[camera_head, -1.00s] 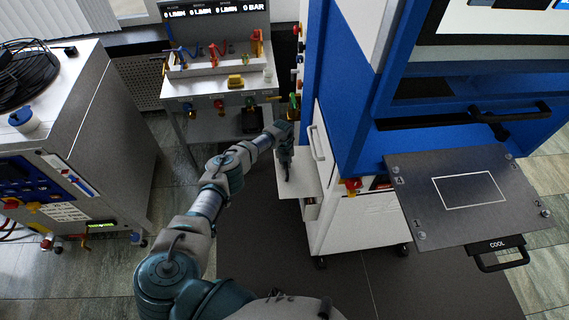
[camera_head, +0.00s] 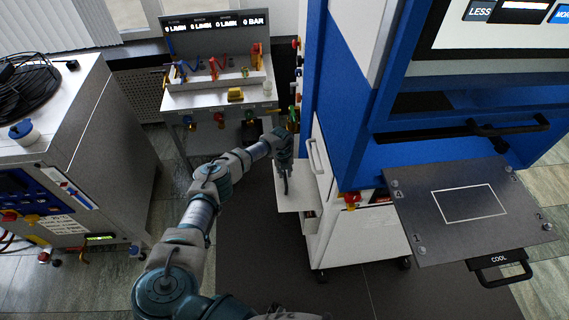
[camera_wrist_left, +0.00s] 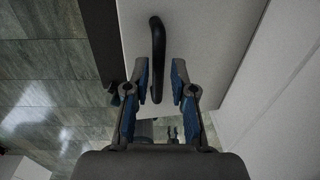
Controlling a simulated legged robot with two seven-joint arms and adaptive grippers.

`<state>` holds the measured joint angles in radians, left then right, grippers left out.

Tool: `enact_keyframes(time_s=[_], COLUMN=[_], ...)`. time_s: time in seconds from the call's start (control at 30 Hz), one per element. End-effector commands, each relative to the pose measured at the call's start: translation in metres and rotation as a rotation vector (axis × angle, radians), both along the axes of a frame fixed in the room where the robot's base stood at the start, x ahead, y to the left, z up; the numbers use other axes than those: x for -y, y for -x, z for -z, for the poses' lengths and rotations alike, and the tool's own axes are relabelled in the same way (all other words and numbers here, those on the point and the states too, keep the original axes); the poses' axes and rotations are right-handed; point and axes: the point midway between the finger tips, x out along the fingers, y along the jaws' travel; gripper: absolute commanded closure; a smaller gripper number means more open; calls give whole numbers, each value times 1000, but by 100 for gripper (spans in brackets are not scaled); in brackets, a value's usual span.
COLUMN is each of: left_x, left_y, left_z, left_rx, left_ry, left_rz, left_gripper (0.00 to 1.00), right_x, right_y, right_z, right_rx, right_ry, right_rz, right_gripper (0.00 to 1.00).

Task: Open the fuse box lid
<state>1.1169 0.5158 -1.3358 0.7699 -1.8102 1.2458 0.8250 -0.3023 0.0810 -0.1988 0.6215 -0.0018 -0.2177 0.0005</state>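A white panel with a dark curved handle, which looks like the fuse box lid, is at the left side of the white cabinet in the head view (camera_head: 302,197). It fills the upper middle of the left wrist view (camera_wrist_left: 205,35), with the black handle (camera_wrist_left: 157,50) upright in the picture. My left gripper (camera_wrist_left: 160,68) is open, with one blue-grey finger on each side of the handle and visible gaps. In the head view my left gripper (camera_head: 284,165) hangs over this panel, partly hiding it and the handle. My right gripper is not in view.
The blue press (camera_head: 350,120) rises right of the arm. A dark plate (camera_head: 470,235) with a "COOL" handle juts out at right. A gauge bench (camera_head: 215,100) stands behind, and a white machine (camera_head: 95,150) stands left. Dark floor mat lies between.

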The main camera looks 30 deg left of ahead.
Motion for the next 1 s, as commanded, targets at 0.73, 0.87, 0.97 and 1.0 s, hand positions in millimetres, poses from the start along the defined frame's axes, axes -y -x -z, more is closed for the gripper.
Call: enact_keyframes(time_s=[0.73,0.87,0.97,1.0], left_x=[-3,-3,-3,-3], left_y=[2,2,2,2], left_z=[-86,-85,-85,-85], left_rx=[0,1,1,1], left_ry=[0,1,1,1], left_rz=[0,0,0,0], left_gripper=[75,75,75,75], right_x=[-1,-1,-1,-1], right_y=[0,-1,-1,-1], right_z=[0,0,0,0], right_rx=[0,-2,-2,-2], right_ry=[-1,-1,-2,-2], right_rz=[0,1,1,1], right_gripper=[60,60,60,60])
